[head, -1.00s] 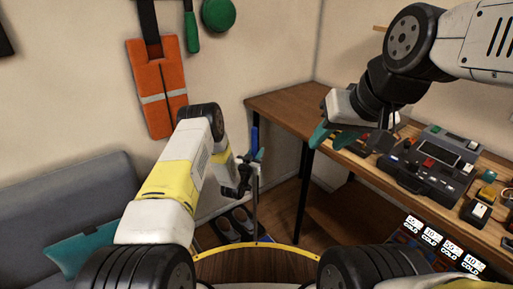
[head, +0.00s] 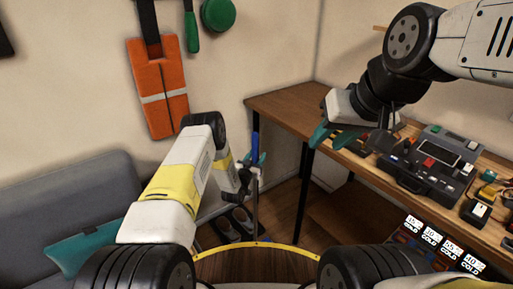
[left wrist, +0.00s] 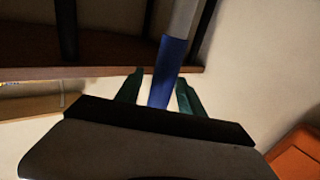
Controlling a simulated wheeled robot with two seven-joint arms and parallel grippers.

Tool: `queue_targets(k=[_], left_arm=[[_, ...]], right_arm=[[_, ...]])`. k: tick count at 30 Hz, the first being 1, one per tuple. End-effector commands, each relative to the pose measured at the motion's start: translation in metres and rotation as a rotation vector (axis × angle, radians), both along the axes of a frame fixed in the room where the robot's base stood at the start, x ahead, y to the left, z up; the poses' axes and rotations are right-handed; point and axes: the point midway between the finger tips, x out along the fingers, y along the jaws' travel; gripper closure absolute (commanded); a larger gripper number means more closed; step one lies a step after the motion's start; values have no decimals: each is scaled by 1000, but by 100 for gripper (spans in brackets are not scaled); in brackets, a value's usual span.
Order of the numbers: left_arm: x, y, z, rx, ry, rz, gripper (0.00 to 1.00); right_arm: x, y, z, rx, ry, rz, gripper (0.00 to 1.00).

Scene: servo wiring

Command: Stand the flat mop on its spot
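The flat mop stands upright near the corner, with a blue grip (head: 255,144) at the top and a thin grey pole (head: 254,204) below. Its foot is hidden or unclear. My left gripper (head: 256,161) is at the blue grip. In the left wrist view the blue grip (left wrist: 165,80) lies between the two green fingers of my left gripper (left wrist: 160,92), with a narrow gap visible beside it, so the fingers look open around it. My right gripper (head: 333,138) is open and empty above the left end of the workbench.
A wooden workbench (head: 275,108) with a dark device case (head: 425,175) and small parts stands at the right. A grey sofa (head: 60,190) with a teal cushion (head: 80,243) is at the left. An orange vest-like item (head: 158,90) hangs on the wall. Dark items (head: 233,225) lie on the floor near the pole.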

Motion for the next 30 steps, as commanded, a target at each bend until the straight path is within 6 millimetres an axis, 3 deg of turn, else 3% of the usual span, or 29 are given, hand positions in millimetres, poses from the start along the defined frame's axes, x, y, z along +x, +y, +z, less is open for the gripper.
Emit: queue_targets(k=[4,8,18,24,27,30], left_arm=[[0,0,3,0,-1,0,54],[-13,5,1,0,3,0,54],[-80,31,-1,0,4,1,54],[-105,40,-1,0,2,0,54],[-108,43,3,3,1,1,54],[-99,46,18,19,15,4,54]], right_arm=[[0,0,0,0,0,0,64],[0,0,0,0,0,0,64],[0,0,0,0,0,0,64],[0,0,0,0,0,0,64],[0,0,0,0,0,0,64],[0,0,0,0,0,0,64]])
